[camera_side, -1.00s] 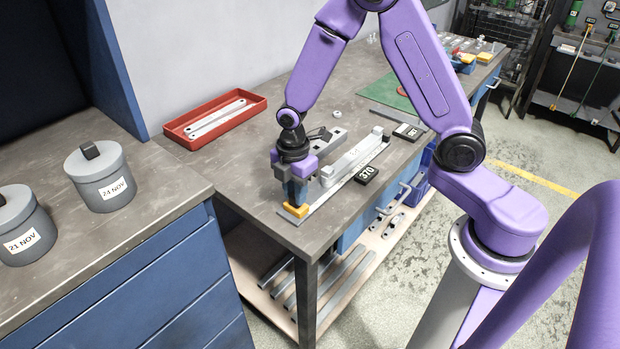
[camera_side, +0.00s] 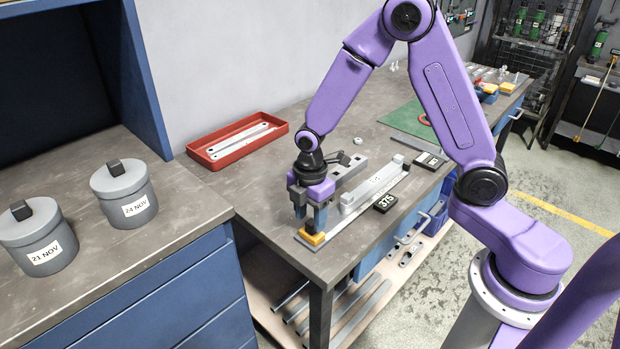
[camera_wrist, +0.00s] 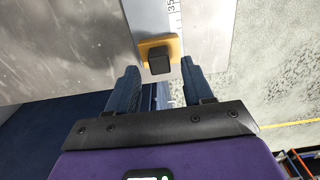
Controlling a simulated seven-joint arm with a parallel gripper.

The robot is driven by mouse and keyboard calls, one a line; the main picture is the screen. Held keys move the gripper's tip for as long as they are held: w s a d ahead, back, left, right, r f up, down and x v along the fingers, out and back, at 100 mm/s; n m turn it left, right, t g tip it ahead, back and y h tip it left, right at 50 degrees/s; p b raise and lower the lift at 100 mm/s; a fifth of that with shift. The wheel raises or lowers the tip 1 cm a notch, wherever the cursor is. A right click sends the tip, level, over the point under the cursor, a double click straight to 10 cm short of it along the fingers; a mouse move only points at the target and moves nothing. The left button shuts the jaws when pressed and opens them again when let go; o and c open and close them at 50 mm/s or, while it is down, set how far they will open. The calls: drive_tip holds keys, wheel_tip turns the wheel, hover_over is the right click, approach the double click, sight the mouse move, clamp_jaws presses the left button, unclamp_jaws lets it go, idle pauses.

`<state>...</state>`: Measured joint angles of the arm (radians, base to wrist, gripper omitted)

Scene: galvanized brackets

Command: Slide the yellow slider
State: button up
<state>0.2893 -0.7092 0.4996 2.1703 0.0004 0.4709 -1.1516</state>
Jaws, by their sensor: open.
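The yellow slider (camera_side: 312,239) sits at the near left end of a long, pale scale rail (camera_side: 375,190) on the workbench. In the wrist view the yellow slider (camera_wrist: 174,44) carries a dark block-shaped knob (camera_wrist: 159,62) and lies beside the printed scale, near the "35" mark. My gripper (camera_side: 310,224) points down over the slider. In the wrist view my gripper (camera_wrist: 160,72) is open, with one blue finger on each side of the knob. I cannot tell whether a finger touches it.
A red tray (camera_side: 237,152) with metal strips lies behind on the bench. Grey lidded canisters (camera_side: 125,193) stand on the blue cabinet at left. A grey bracket block (camera_side: 348,170) lies behind the rail. A green mat (camera_side: 408,120) lies farther back. Bare bench lies left of the rail.

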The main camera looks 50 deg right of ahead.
sight(310, 223)
wheel_tip(310, 223, up, 16)
idle(0.5)
drive_tip(key=shift+r, duration=0.1)
drive_tip(key=s+d+f+m, duration=0.1)
drive_tip(key=s+m, duration=0.1)
drive_tip(key=s, duration=1)
drive_tip(key=s+d+f+m, duration=0.1)
drive_tip(key=s+d+m, duration=0.1)
drive_tip(key=s, duration=1)
drive_tip(key=shift+s+d+f+m, duration=0.25)
drive_tip(key=shift+s+f+m, duration=0.15)
drive_tip(key=shift+m, duration=0.3)
drive_tip(key=shift+w, duration=0.1)
idle(1.0)
